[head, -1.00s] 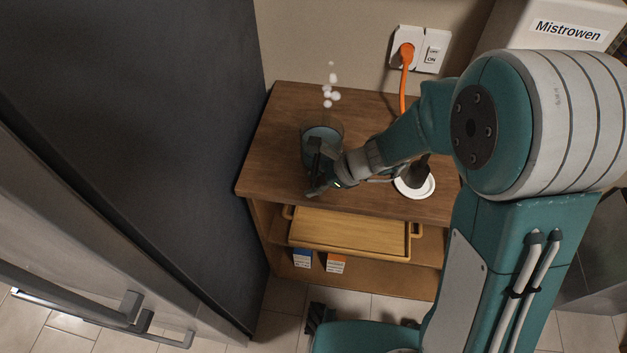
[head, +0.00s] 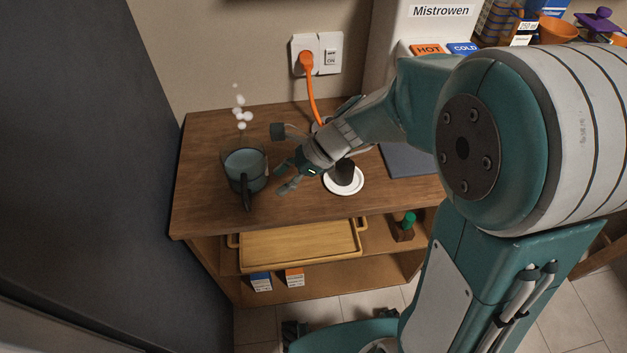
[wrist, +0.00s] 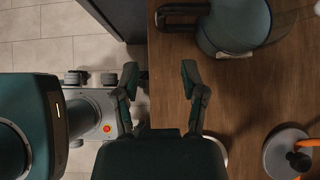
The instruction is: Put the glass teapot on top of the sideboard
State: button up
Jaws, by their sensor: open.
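The glass teapot (head: 245,168) stands upright on the left part of the sideboard's wooden top (head: 205,205), with bluish liquid inside and white puffs above it. Its dark handle points toward the front. In the wrist view the teapot (wrist: 228,28) is at the upper right, its handle to the left. My gripper (head: 282,160) is open and empty, just right of the teapot and apart from it. In the wrist view my gripper's fingers (wrist: 158,85) are spread with nothing between them.
A white round plate (head: 344,186) with a dark item stands right of my gripper. An orange cord (head: 313,98) runs from the wall socket down behind. A wooden tray (head: 300,245) lies on the shelf below. A dark tall cabinet (head: 80,130) stands close on the left.

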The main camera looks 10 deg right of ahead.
jog(key=s+d+r+n+t+h, duration=0.3)
jog(key=s+d+r+n+h, duration=0.1)
jog(key=s+d+n, duration=0.3)
jog(key=s+d+r+n+t+h, duration=0.2)
jog(key=s+d+r+n+h, duration=0.3)
jog(key=s+d+r+n, duration=0.2)
jog(key=d+n, duration=0.2)
jog(key=n, duration=0.1)
jog(key=shift+d+r+t, duration=0.25)
jog(key=shift+d+t, duration=0.05)
jog(key=shift+t, duration=0.1)
